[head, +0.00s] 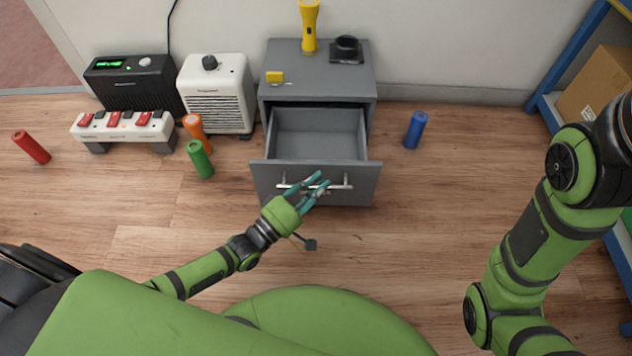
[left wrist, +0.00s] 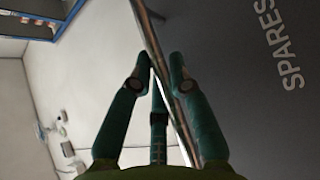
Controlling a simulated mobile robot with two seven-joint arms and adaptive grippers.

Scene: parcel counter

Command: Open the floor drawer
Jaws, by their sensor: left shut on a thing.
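The grey floor drawer (head: 265,182) is pulled out of its grey cabinet (head: 317,91) and its inside looks empty. A silver bar handle (head: 342,186) runs across its front. My left gripper (head: 315,187) is at the handle, its teal fingers shut on the bar. In the left wrist view the fingers (left wrist: 160,70) close around the handle bar (left wrist: 155,45), beside the dark drawer front (left wrist: 240,60) lettered "SPARES". My right arm shows at the right of the head view, but its gripper is out of view.
A yellow torch (head: 309,26) and a black item (head: 346,48) stand on the cabinet. A blue cylinder (head: 415,129) stands right of it. Green (head: 200,159), orange (head: 194,125) and red (head: 31,147) cylinders, a white heater (head: 217,93) and a switch strip (head: 125,129) are left.

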